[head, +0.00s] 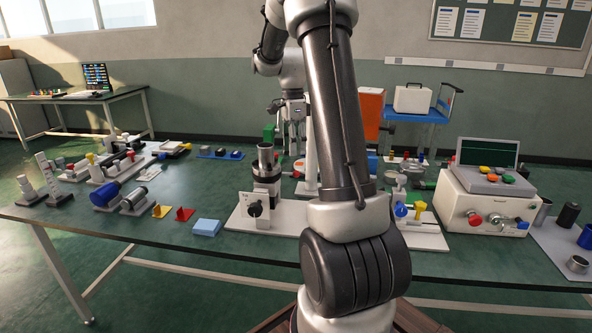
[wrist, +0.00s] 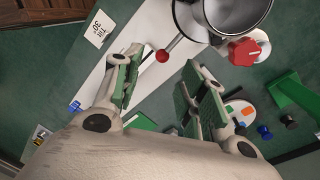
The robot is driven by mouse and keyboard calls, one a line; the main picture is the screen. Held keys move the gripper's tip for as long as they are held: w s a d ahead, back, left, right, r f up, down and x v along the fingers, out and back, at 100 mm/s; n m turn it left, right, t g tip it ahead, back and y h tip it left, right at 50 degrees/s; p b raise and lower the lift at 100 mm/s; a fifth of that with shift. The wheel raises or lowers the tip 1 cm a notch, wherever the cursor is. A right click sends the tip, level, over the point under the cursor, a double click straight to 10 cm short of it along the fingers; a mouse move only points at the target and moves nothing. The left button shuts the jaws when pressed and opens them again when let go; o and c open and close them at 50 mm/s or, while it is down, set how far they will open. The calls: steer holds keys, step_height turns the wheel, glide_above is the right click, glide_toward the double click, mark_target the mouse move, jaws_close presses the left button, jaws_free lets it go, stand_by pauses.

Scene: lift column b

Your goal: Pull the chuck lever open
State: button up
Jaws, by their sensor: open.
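The chuck lever (wrist: 171,45) is a thin metal rod with a red ball end (wrist: 162,56), seen in the wrist view. It comes out from the side of a round metal body with an open, hollow top (wrist: 238,14). My gripper (wrist: 163,66) is open, with green-padded fingers to either side of the red ball in the picture. I see no contact, and the depth between fingertips and ball is hard to judge. In the head view my gripper (head: 292,133) points down over the bench, partly behind my arm. I cannot make out the lever there.
A red knob (wrist: 243,52) sits right of the lever in the wrist view, with a green block (wrist: 296,103) beyond. In the head view, a fixture with an upright metal cylinder (head: 265,158) stands near the gripper. Several parts crowd the green bench (head: 160,222).

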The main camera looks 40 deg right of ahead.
steer(key=shift+m, duration=0.3)
steer(key=f, duration=0.8)
steer(key=shift+s+d+f, duration=0.1)
steer(key=shift+s+d, duration=0.05)
steer(key=shift+s, duration=0.05)
steer(key=shift+c, duration=0.4)
jaws_close()
